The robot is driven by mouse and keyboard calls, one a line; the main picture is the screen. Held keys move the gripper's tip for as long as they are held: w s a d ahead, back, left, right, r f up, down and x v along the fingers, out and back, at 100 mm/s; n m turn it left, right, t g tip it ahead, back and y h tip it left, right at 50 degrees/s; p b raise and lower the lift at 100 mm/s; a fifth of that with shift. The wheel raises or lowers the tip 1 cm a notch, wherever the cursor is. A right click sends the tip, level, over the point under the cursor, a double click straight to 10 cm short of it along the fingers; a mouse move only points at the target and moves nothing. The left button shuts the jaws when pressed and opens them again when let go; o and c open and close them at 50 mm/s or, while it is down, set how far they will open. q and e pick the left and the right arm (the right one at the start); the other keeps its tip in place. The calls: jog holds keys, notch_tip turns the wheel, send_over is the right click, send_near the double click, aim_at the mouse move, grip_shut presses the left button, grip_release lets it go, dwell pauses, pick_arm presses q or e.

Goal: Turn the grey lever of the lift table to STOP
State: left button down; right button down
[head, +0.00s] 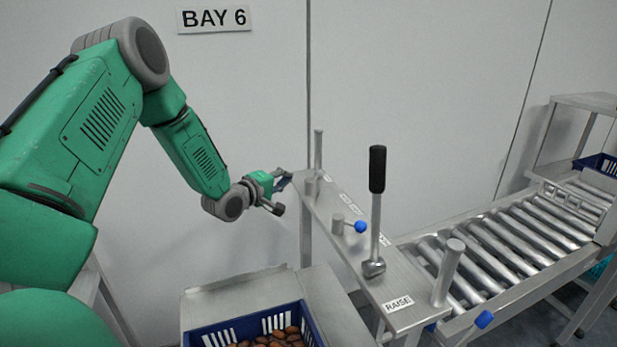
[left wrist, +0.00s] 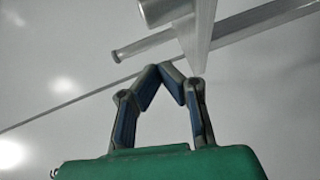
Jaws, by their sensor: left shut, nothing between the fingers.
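A grey metal lever (head: 376,228) with a black grip stands nearly upright on a round hub, on the narrow metal top plate (head: 340,235) of the lift table, in the head view. A RAISE label (head: 398,303) is at the plate's near end; smaller labels farther back are too small to read, so I cannot tell which is STOP. My left gripper (head: 284,180) is at the far left end of the plate, well apart from the lever. Its fingers meet at the tips in the left wrist view (left wrist: 167,67), with nothing between them. My right gripper is out of view.
Metal posts (head: 448,272) rise from the plate. A roller conveyor (head: 520,235) runs right. A blue crate (head: 228,328) of dates stands in front.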

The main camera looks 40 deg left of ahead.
pick_arm(q)
jog(key=w, duration=0.2)
jog(key=w+d, duration=0.1)
jog(key=w, duration=0.1)
jog(key=w+f, duration=0.1)
jog(key=w, duration=0.1)
jog(key=shift+d+f, duration=0.1)
jog(key=shift+d, duration=0.25)
jog(key=shift+w+d, duration=0.2)
jog(key=shift+d, duration=0.3)
jog(key=shift+a, duration=0.1)
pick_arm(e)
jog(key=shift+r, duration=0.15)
pick_arm(q)
jog(key=shift+a+f, duration=0.15)
jog(key=shift+a, duration=0.1)
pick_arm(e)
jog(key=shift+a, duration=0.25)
